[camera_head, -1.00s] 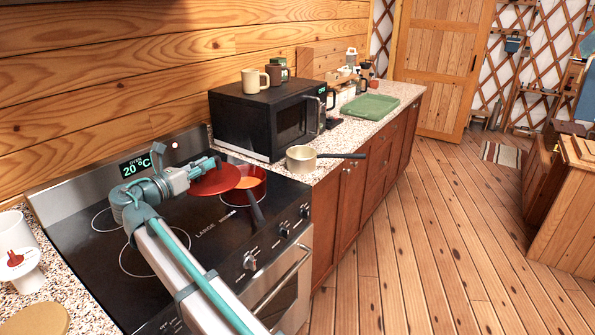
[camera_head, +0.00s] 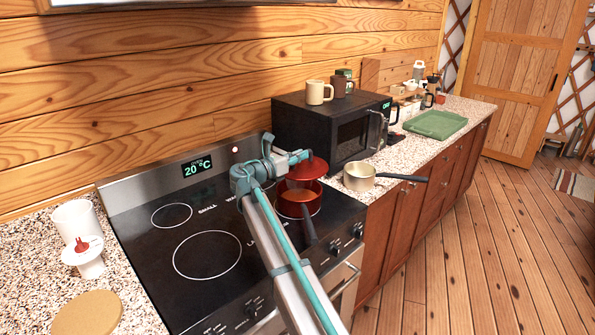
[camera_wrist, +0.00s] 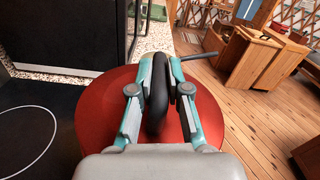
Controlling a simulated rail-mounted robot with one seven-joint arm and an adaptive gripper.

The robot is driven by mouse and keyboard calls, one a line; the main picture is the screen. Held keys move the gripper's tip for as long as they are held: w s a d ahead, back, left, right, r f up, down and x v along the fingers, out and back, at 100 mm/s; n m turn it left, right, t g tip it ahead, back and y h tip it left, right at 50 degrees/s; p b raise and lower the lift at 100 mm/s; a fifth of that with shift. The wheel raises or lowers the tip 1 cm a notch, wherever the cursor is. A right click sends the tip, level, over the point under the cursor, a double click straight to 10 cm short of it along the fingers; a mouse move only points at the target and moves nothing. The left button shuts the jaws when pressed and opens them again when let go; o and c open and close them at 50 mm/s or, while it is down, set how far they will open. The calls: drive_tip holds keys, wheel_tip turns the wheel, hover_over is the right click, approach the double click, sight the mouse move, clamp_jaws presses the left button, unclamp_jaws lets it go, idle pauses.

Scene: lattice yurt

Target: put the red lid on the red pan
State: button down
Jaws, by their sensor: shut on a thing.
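The red lid (camera_head: 309,170) hangs from my gripper (camera_head: 300,156), above the back part of the red pan. In the wrist view, my gripper (camera_wrist: 158,90) is shut on the lid's black handle (camera_wrist: 157,70), with the red lid (camera_wrist: 95,115) spread beneath. The pan is hidden there.
A black microwave (camera_head: 325,130) stands close behind and right of the lid. A cream saucepan (camera_head: 359,178) with a dark handle stands on the counter to the right. The left stovetop (camera_head: 205,255) is clear. A white funnel-like item (camera_head: 84,258) stands on the left counter.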

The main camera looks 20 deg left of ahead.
drive_tip(key=w+a+f, duration=0.1)
drive_tip(key=f, duration=0.1)
drive_tip(key=w+f+p, duration=0.1)
drive_tip(key=w+a+f, duration=0.1)
drive_tip(key=w+f, duration=0.1)
drive_tip(key=shift+w+a+f, duration=0.1)
drive_tip(key=shift+a+f, duration=0.25)
wheel_tip(320, 180, down, 3)
drive_tip(key=shift+f+p, duration=0.1)
drive_tip(key=shift+p, duration=0.75)
drive_tip(key=shift+f, duration=0.4)
drive_tip(key=shift+f, duration=0.15)
drive_tip(key=c, duration=1.1)
unclamp_jaws()
drive_tip(key=shift+d, duration=0.1)
drive_tip(key=shift+c, duration=0.2)
